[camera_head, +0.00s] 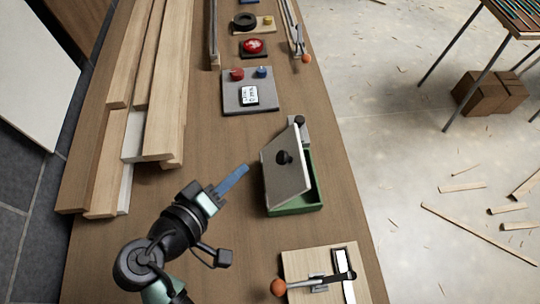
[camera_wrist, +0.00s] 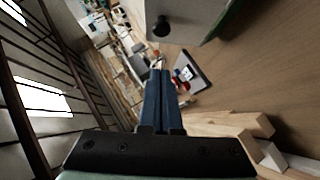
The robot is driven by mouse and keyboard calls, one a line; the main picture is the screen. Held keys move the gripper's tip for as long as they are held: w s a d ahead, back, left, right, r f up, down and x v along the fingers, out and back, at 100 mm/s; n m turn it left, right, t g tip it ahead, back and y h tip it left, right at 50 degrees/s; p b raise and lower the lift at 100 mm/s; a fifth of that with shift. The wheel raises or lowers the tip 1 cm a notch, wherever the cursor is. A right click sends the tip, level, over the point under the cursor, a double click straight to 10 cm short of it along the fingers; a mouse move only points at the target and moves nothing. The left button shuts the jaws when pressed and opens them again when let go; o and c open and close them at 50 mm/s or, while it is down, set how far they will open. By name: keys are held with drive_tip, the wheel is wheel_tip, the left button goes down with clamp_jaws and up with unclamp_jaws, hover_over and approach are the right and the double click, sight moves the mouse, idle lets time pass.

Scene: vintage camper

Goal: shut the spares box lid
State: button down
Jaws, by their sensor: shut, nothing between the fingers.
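The spares box (camera_head: 305,204) is a green box on the bench, right of my gripper in the head view. Its grey lid (camera_head: 287,176) stands partly open, tilted up, with a round black knob (camera_head: 283,157) on its face. In the wrist view the lid (camera_wrist: 190,12) shows at the top, with the knob (camera_wrist: 161,26) near its edge. My gripper (camera_head: 244,169) has blue fingers, shut and empty, just left of the lid and apart from it. The fingers also show in the wrist view (camera_wrist: 160,75). The box's inside is mostly hidden behind the lid.
Long timber planks (camera_head: 130,90) are stacked at the left. A grey panel with knobs (camera_head: 249,100) lies beyond the box. A wooden board with a toggle clamp (camera_head: 300,262) lies nearer, at the front right.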

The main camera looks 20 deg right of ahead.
sight(278, 153)
drive_tip(key=shift+w+d+f+p, duration=0.5)
drive_tip(key=shift+d+f, duration=0.4)
drive_tip(key=shift+d, duration=0.45)
drive_tip(key=shift+w+d+f+p, duration=0.5)
drive_tip(key=shift+d+f, duration=0.35)
drive_tip(key=shift+d, duration=0.5)
drive_tip(key=shift+w+d+f+p, duration=0.35)
drive_tip(key=shift+d+f+p, duration=0.2)
drive_tip(key=shift+d+f, duration=0.6)
drive_tip(key=shift+d+r, duration=0.2)
drive_tip(key=shift+r, duration=0.05)
drive_tip(key=shift+w, duration=0.1)
